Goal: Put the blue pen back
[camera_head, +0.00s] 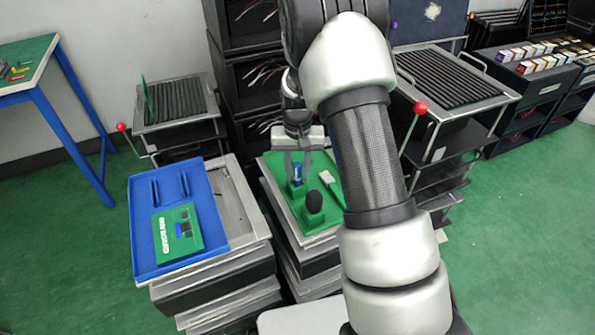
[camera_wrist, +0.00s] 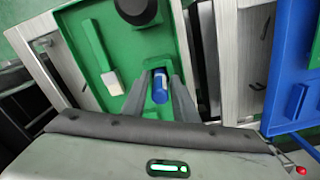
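The blue pen (camera_head: 297,173) stands upright in a small green holder (camera_head: 296,190) on the green tray (camera_head: 312,235). My gripper (camera_head: 298,178) is over the tray with its fingers pointing down, one on each side of the pen. In the wrist view the pen (camera_wrist: 160,90) shows between the two fingers (camera_wrist: 160,78), with a narrow gap visible on each side. The gripper looks open around the pen. The pen's lower end is hidden in the holder.
A black rounded object (camera_head: 314,202) and a green-handled white brush (camera_head: 332,187) are beside the pen. A blue tray (camera_head: 143,225) with blue upright parts and a green board (camera_head: 178,236) is to the left. Red-knobbed levers (camera_head: 421,107) stand on both sides behind.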

